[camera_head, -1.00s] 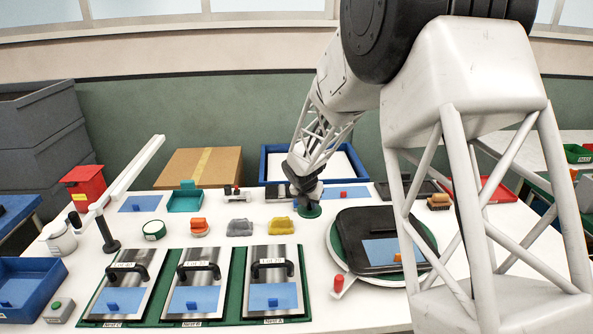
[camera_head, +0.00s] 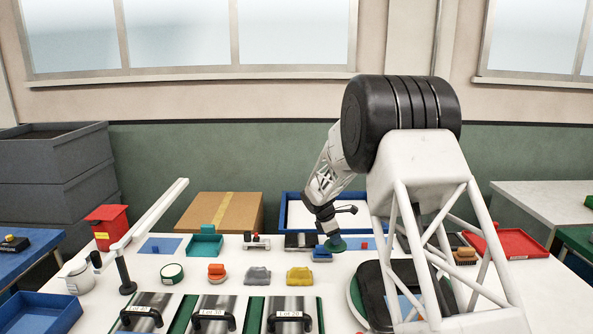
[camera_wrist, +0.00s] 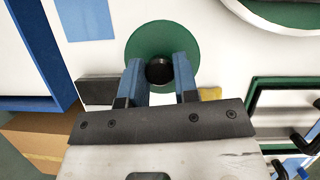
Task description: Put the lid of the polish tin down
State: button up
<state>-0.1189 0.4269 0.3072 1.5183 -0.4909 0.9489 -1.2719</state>
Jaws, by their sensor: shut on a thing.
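The lid, a green disc with a dark round knob, (camera_wrist: 138,42) is in my gripper (camera_wrist: 160,72) in the wrist view. The two blue fingers are shut on the knob, and the disc lies flat beyond the fingertips. In the head view the lid (camera_head: 336,244) hangs below my gripper (camera_head: 330,229), at the back middle of the white table. I cannot tell whether it touches the table. A round green tin with a pale label, likely the polish tin, (camera_head: 172,273) stands on the table to the left.
A blue sponge-like block (camera_head: 321,255) is close in front of the lid. A yellow cloth (camera_head: 299,275) and a grey cloth (camera_head: 257,275) lie nearer. A blue-rimmed tray (camera_head: 287,214) stands behind. A black round-cornered case (camera_head: 372,290) is to the right. White table shows between them.

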jog(key=w+d+f+m+g+y, duration=0.1)
jog(key=w+m, duration=0.3)
jog(key=m, duration=0.1)
jog(key=w+d+f+m+g+y, duration=0.1)
jog(key=w+m+g, duration=0.1)
jog(key=w+m, duration=0.2)
jog(key=w+d+f+m+g+y, duration=0.1)
jog(key=w+m, duration=0.3)
jog(key=m, duration=0.2)
jog(key=shift+d+f+m+g, duration=0.25)
jog(key=shift+d+m+g, duration=0.05)
jog(key=shift+g, duration=0.1)
jog(key=shift+w+d+f+m+y, duration=0.15)
jog(key=shift+w+f+m+y, duration=0.25)
jog(key=shift+m, duration=0.55)
jog(key=shift+w+d+f+m+y, duration=0.2)
jog(key=shift+w+m+y, duration=0.25)
jog(key=shift+m, duration=0.5)
